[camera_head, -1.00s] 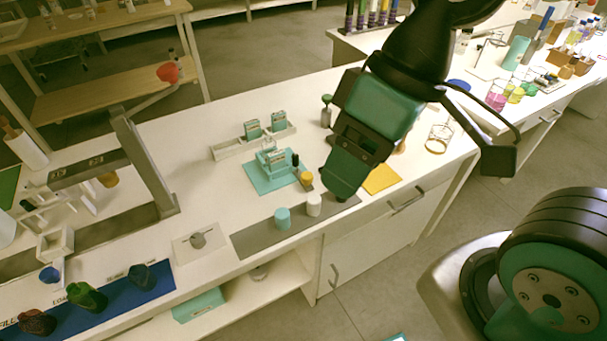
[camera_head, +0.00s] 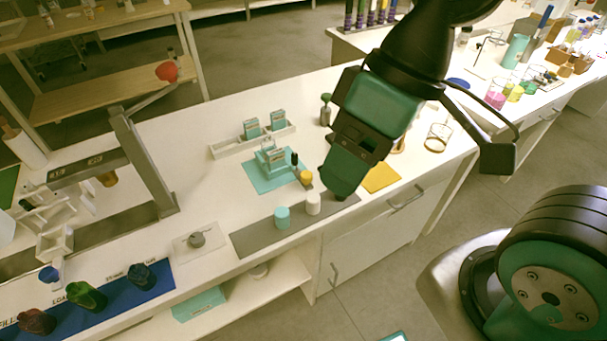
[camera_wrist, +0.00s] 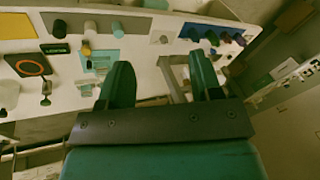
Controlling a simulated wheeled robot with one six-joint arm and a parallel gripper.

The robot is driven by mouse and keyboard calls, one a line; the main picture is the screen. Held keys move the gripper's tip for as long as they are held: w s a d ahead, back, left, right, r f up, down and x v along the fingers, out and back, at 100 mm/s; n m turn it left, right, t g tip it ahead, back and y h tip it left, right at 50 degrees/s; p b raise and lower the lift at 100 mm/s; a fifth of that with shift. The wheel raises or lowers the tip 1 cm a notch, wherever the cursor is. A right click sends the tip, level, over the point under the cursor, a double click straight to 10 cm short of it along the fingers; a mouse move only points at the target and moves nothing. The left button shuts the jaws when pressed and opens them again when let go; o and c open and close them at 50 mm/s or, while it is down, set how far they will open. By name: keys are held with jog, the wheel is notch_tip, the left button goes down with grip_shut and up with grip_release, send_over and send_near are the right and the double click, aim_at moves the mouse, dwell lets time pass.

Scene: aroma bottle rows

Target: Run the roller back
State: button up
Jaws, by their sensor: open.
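No object is clearly recognisable as the roller. A small yellow cylinder (camera_head: 306,176) with a slim dark upright piece (camera_head: 295,159) stands at the right edge of a teal mat (camera_head: 258,184). My gripper (camera_head: 342,192) is above the bench, to the right of the mat, and hides part of the bench. In the wrist view my gripper (camera_wrist: 163,82) has its fingers apart with nothing between them.
A grey strip (camera_head: 255,238) at the front edge bears a teal cylinder (camera_head: 282,217) and a white cylinder (camera_head: 313,204). A white tray (camera_head: 222,151) with bottles is behind. A tall metal stand (camera_head: 143,160) is left. Blue strip (camera_head: 110,302) carries dark pieces. Bare bench lies left of the mat.

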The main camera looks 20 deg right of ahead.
dwell(0.3)
jog(key=n+t+b, duration=0.3)
jog(key=n+b, duration=0.1)
jog(key=b, duration=0.3)
send_over(307, 174)
jog(key=s+d, duration=0.4)
jog(key=d, duration=0.1)
notch_tip(307, 174, down, 14)
jog(key=shift+h, duration=0.3)
jog(key=x, duration=1.6)
jog(key=shift+s+f+b, duration=0.1)
jog(key=shift+f+b, duration=0.2)
jog(key=shift+b, duration=0.05)
jog(key=shift+c, duration=0.5)
